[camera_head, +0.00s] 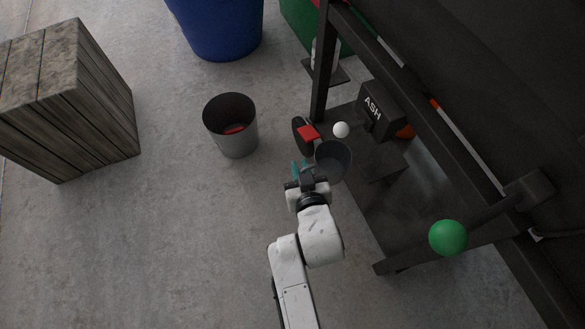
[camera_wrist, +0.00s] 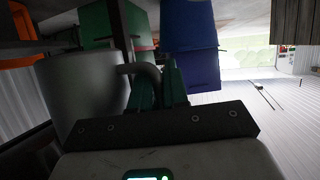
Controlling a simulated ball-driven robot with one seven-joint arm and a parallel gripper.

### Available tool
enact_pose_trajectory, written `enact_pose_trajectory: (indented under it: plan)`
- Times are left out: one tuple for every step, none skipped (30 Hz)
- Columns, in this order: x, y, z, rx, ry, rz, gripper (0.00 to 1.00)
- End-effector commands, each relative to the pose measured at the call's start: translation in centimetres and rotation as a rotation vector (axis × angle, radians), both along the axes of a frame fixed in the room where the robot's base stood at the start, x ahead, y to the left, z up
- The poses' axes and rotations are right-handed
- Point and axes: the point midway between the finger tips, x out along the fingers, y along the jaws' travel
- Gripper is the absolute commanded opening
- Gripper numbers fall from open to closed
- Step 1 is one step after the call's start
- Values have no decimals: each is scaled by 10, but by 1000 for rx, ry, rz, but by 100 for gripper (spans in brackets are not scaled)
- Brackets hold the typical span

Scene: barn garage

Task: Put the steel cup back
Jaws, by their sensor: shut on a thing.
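The steel cup (camera_head: 333,160) is grey and open at the top. It shows in front of the dark lower shelf's left edge in the head view; whether it touches the shelf I cannot tell. My gripper (camera_head: 300,171) has teal fingers and is shut on the cup's handle, with the cup to its right. In the wrist view the cup (camera_wrist: 85,95) fills the left side, roughly upright in that picture. Its curved handle (camera_wrist: 146,72) runs to the fingers (camera_wrist: 160,88). The cup's underside is hidden.
The dark shelf unit (camera_head: 375,195) holds a white ball (camera_head: 341,130), a red item (camera_head: 308,132) and a black box (camera_head: 380,108). A green ball (camera_head: 448,237) is at right. A grey bin (camera_head: 232,140), wooden crate (camera_head: 70,110) and blue barrel (camera_head: 222,30) stand around clear floor.

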Motion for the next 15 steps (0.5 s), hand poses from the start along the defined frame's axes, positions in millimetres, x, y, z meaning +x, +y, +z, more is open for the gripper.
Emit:
enact_pose_trajectory:
  plan:
    - [2, -4, 2, -2, -2, 0, 0]
    - [3, -6, 2, -2, -2, 0, 0]
    - [3, -8, 2, -2, -2, 1, 0]
    - [4, -10, 2, -2, -1, 2, 0]
    - [4, -12, 2, -1, -1, 2, 0]
    - [5, -16, 1, -2, 0, 1, 0]
    - [6, -18, 1, -2, 0, 1, 0]
    - [7, -20, 1, -2, 0, 1, 0]
    - [7, -22, 1, -2, 0, 1, 0]
    - [8, -24, 1, -1, 0, 1, 0]
    - [9, -26, 1, -1, -1, 0, 0]
    - [10, -29, 1, -2, -1, 1, 0]
    - [11, -32, 1, -2, -1, 0, 0]
    - [12, -33, 1, -1, -2, 0, 0]
    - [12, -36, 1, -1, -1, 0, 0]
